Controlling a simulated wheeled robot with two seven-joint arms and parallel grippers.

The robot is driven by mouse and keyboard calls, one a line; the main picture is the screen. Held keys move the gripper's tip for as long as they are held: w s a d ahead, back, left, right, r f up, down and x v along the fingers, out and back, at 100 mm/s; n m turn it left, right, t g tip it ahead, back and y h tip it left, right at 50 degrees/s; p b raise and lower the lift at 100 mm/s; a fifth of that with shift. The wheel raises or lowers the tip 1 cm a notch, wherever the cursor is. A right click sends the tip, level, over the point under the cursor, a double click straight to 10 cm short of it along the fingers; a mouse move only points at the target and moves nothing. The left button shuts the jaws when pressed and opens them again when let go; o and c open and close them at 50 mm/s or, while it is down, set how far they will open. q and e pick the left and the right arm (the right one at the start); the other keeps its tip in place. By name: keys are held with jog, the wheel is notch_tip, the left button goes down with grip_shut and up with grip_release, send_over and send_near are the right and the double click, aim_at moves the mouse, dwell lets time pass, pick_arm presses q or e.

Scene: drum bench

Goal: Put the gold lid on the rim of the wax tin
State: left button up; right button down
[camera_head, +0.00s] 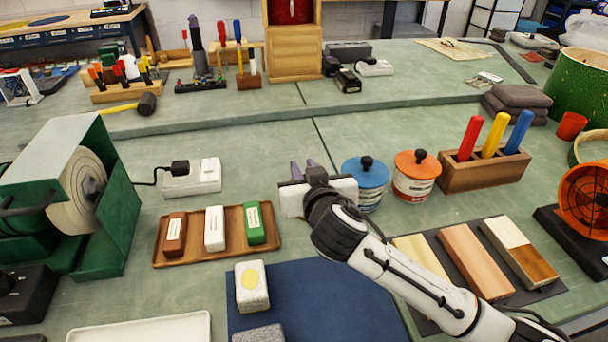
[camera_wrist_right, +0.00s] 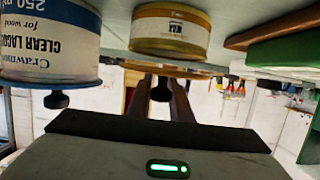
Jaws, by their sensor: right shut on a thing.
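In the right wrist view, which is upside down, the wax tin (camera_wrist_right: 170,32) stands on the bench with a pale label and gold bands. My right gripper (camera_wrist_right: 163,88) is shut on the black knob of the gold lid (camera_wrist_right: 161,90). The lid is nearly edge-on, close to the tin's rim; I cannot tell whether they touch. In the head view my right gripper (camera_head: 305,168) is between the white power strip and the blue-lidded tin. Its wrist hides the wax tin and lid there. My left gripper is not in view.
A blue-lidded tin (camera_head: 366,183) stands close to the right of my gripper, with an orange-lidded tin (camera_head: 414,176) beyond it. A wooden tray (camera_head: 268,243) of small blocks lies to the left. The blue mat (camera_head: 318,300) in front has bare room.

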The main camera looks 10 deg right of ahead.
jog(key=shift+f, duration=0.7)
jog(key=c, duration=1.6)
grip_release()
jog(key=v, duration=1.2)
